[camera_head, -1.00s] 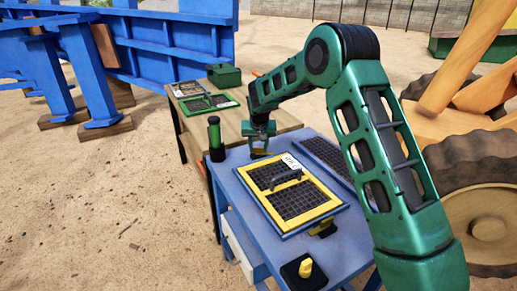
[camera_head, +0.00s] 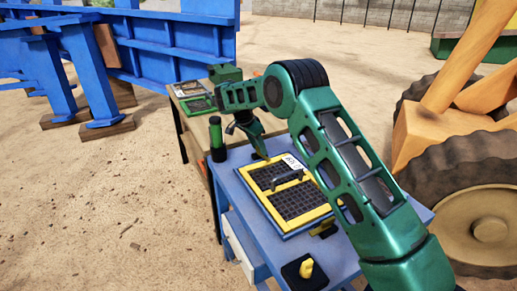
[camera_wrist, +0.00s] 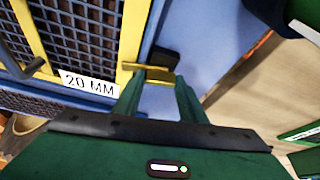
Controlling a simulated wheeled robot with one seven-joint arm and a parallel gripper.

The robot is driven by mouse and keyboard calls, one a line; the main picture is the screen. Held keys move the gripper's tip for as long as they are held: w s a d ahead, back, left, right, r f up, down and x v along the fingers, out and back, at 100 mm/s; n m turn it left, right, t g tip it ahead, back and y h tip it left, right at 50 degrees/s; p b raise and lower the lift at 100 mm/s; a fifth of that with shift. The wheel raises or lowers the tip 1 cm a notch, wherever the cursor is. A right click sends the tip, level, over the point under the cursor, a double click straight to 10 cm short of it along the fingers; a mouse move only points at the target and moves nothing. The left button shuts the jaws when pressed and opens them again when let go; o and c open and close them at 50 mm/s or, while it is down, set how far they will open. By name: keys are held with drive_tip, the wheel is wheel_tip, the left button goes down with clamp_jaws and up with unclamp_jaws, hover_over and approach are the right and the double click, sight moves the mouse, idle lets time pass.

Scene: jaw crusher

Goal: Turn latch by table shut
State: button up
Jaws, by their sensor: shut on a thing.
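A yellow latch (camera_wrist: 146,68) on a black block sits at the far edge of the yellow-framed mesh screen (camera_wrist: 133,35), by the "20 MM" label. My gripper (camera_wrist: 155,84) is shut on this latch. In the wrist view the bar lies crosswise at the fingertips, with its left end at the yellow frame. In the head view my gripper (camera_head: 263,153) reaches down at a tilt to the far end of the screen (camera_head: 328,208), on the blue table (camera_head: 343,245). There the gripper mostly hides the latch.
A second latch (camera_head: 323,229) is at the screen's near edge. A yellow knob (camera_head: 306,268) stands at the table's front. A green-and-black cylinder (camera_head: 217,139) stands left of my gripper. A wooden table (camera_head: 190,125) with a green-framed screen (camera_head: 201,104) is behind.

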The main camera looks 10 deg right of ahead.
drive_tip(key=shift+w+a+m+g, duration=0.15)
drive_tip(key=shift+a+m+g, duration=0.15)
drive_tip(key=shift+m, duration=0.5)
drive_tip(key=shift+r, duration=0.1)
drive_tip(key=shift+a+r+m, duration=0.1)
drive_tip(key=shift+m, duration=0.2)
drive_tip(key=o, duration=1.1)
drive_tip(key=shift+w, duration=0.1)
drive_tip(key=shift+c, duration=0.2)
drive_tip(key=v, duration=1)
drive_tip(key=shift+r, duration=0.2)
drive_tip(key=shift+w+a, duration=0.1)
drive_tip(key=shift+a, duration=0.05)
